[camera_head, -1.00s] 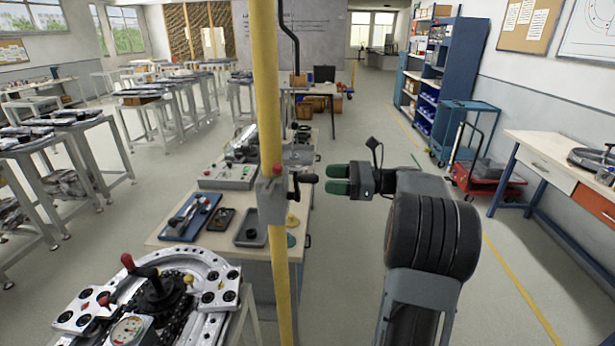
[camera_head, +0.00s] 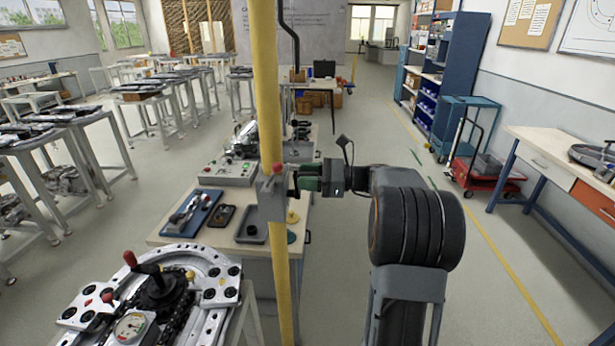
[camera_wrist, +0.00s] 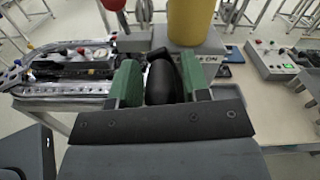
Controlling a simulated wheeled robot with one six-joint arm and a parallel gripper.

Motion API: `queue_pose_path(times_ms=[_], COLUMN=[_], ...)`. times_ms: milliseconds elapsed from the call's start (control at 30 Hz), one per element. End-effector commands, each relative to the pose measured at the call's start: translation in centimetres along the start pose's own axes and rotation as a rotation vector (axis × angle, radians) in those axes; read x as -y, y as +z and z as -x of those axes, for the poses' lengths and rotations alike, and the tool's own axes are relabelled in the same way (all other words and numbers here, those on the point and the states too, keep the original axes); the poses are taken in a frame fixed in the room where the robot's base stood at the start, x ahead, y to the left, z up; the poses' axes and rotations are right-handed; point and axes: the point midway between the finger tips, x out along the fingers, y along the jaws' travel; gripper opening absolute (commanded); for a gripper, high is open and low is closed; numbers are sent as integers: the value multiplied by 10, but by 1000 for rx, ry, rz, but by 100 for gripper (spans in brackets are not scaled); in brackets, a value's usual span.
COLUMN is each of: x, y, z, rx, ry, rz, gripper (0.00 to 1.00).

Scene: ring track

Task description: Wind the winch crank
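The winch is a grey box (camera_head: 272,190) on the yellow post (camera_head: 267,95); in the wrist view the post (camera_wrist: 191,22) rises just beyond my fingers. Its crank has a black handle grip (camera_wrist: 161,82), which lies between the two green fingers of my gripper (camera_wrist: 160,76). The fingers stand on both sides of the grip and look spread, with narrow gaps beside it; firm contact does not show. In the head view my gripper (camera_head: 306,179) reaches the crank from the right, and the fingers mostly hide the handle. A red ball (camera_wrist: 113,4) shows at the wrist view's top.
A workbench (camera_head: 165,237) with a blue tray (camera_head: 191,214) and a control box (camera_head: 228,173) stands behind the post. Clear floor lies right of my arm, before a red cart (camera_head: 487,178).

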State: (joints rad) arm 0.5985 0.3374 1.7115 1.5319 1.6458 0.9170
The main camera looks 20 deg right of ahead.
Motion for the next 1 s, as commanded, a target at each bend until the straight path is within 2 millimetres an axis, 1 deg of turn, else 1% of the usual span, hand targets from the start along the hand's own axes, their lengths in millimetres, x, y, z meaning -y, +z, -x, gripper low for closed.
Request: queue_pose_path(times_ms=[33,67,433,667,1000], x=[0,0,0,0,0], y=[0,0,0,0,3], z=[0,0,0,0,-10], rx=[0,0,0,0,4], ry=[0,0,0,1,19], rz=[0,0,0,0,2], gripper=[38,35,0,0,0])
